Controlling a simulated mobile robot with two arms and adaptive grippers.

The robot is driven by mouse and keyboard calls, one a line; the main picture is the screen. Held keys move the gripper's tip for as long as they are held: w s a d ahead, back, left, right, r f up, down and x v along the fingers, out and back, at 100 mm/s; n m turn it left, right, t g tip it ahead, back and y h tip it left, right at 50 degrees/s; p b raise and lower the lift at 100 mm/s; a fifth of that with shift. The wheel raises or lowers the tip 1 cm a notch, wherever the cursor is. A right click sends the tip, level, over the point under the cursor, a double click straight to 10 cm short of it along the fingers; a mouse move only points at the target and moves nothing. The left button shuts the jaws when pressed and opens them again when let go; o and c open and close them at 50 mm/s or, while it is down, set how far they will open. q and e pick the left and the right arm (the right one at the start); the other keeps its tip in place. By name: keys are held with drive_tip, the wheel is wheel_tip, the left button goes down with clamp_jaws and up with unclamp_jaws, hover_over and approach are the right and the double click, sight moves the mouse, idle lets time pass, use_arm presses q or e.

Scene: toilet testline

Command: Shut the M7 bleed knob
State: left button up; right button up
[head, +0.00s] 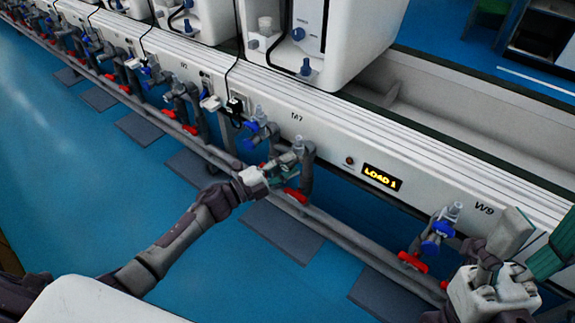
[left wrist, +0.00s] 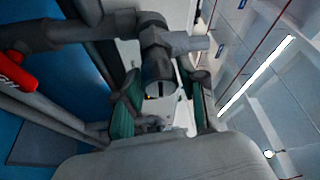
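The M7 label (head: 297,117) is on the white rail; its first character is hard to read. Below it a grey pipe fitting (head: 298,146) stands above a red handle (head: 296,195). My left gripper (head: 287,166) is at this pipe, its teal fingers close around or beside the fitting. In the left wrist view the two teal fingers (left wrist: 164,103) are apart, with the grey fitting (left wrist: 160,72) between or just beyond them; contact is unclear. No knob is clearly visible there; the gripper may cover it. My right gripper (head: 530,243) is at the lower right, its fingers apart and empty.
A blue valve (head: 257,129) is just left of my left gripper. Another blue valve (head: 437,231) and red handle (head: 412,262) stand under W9. A lit display (head: 382,177) reads LOAD 1. A long grey pipe (head: 345,238) runs low along the line.

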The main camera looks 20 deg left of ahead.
use_arm(q)
drive_tip(key=shift+o, duration=0.9)
drive_tip(key=v, duration=1.2)
